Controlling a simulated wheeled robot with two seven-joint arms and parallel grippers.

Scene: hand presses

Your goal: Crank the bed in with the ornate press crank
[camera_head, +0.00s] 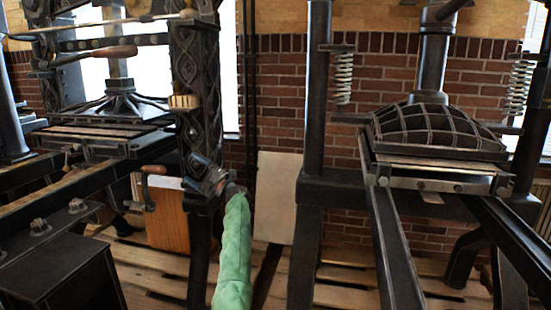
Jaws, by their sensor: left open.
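The ornate press (187,75), with dark diamond-patterned columns, stands at the left. Its bed (95,138) lies on rails under the platen. A small crank (148,193) with a wooden knob hangs at the side of the rails, left of the patterned column's foot. My left gripper (203,172), at the end of a green-sleeved arm, is in front of that column's lower part. It is open, right of the crank and apart from it in the picture. Its fingertips are small and dark against the column, so their exact place is hard to see. My right gripper is not in view.
A second press (425,125) with a domed, ribbed platen and long rails stands at the right. A pale board (276,197) leans against the brick wall between the presses. A wooden-handled lever (100,53) crosses the ornate press higher up. Planks cover the floor.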

